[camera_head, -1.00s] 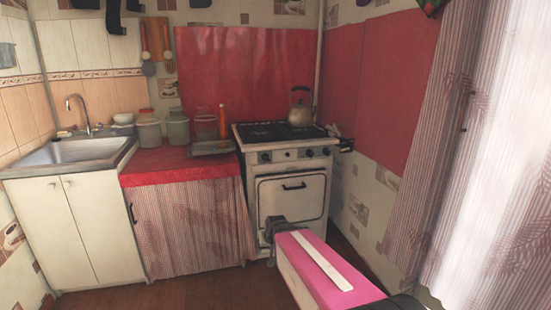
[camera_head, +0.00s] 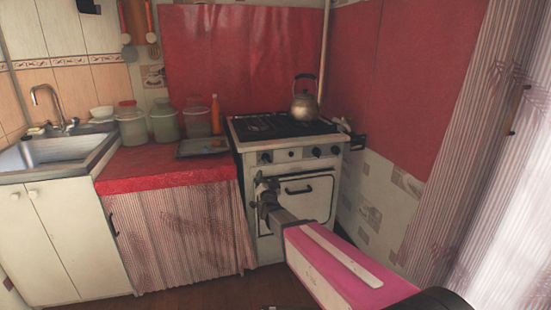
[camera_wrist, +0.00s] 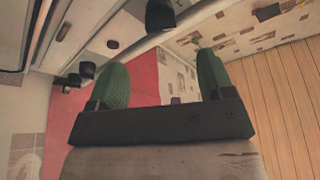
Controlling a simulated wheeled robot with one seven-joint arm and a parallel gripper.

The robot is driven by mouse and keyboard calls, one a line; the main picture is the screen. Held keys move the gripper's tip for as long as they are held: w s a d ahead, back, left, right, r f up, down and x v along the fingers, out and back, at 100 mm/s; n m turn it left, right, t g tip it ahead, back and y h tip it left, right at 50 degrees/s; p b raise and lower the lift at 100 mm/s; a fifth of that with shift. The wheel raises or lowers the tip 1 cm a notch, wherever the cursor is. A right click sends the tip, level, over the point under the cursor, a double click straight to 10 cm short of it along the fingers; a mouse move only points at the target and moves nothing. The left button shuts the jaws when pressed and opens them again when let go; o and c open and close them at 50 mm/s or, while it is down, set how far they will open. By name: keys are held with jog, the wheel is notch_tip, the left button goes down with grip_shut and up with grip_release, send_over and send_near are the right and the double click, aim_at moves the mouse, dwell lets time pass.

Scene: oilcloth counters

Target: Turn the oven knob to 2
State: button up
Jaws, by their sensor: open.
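The white stove (camera_head: 251,173) stands at the centre of the head view, with a row of dark knobs on its front panel, such as the left knob (camera_head: 265,157) and a right one (camera_head: 334,150). No number marks are legible. My gripper (camera_head: 262,187) is in front of the oven door (camera_head: 311,204), a little below the left knobs and apart from them as far as I can tell. In the wrist view its two green fingers are spread, with nothing between them (camera_wrist: 163,72). Dark knob-like shapes (camera_wrist: 87,70) show at the upper left there.
A kettle (camera_head: 305,104) sits on the hob. Left of the stove is a red-covered counter (camera_head: 150,170) with several jars, a tray (camera_head: 203,147) and an orange bottle (camera_head: 215,114). A sink (camera_head: 45,152) is farther left, and a striped curtain (camera_head: 455,150) hangs at the right.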

aim_at(267, 158)
jog(key=x, duration=1.1)
jog(key=shift+d+r, duration=0.15)
jog(key=c, duration=0.9)
